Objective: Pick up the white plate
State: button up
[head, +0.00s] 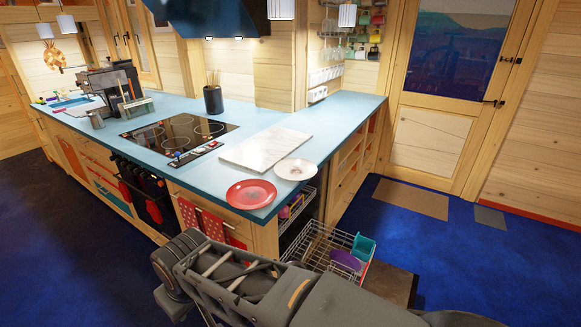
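The white plate (295,169) lies flat on the blue counter (331,112), near its front right edge. It sits at the right corner of a pale marble board (265,149), and I cannot tell whether the two touch. A red plate (251,194) lies just in front of it to the left. My grey arm crosses the bottom of the head view, below and in front of the counter, apart from the plate. My gripper's fingertips cannot be made out, so whether it is open or shut is not shown.
A pulled-out dishwasher rack (328,247) with purple and teal dishes stands below the counter corner, beside my arm. A black cooktop (179,133) and a dark utensil holder (213,99) are further back.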

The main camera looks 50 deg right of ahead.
aim_at(292, 169)
jog(key=z, duration=0.55)
jog(key=i, duration=0.7)
jog(key=z, duration=1.1)
jog(key=i, duration=0.4)
jog(key=z, duration=0.45)
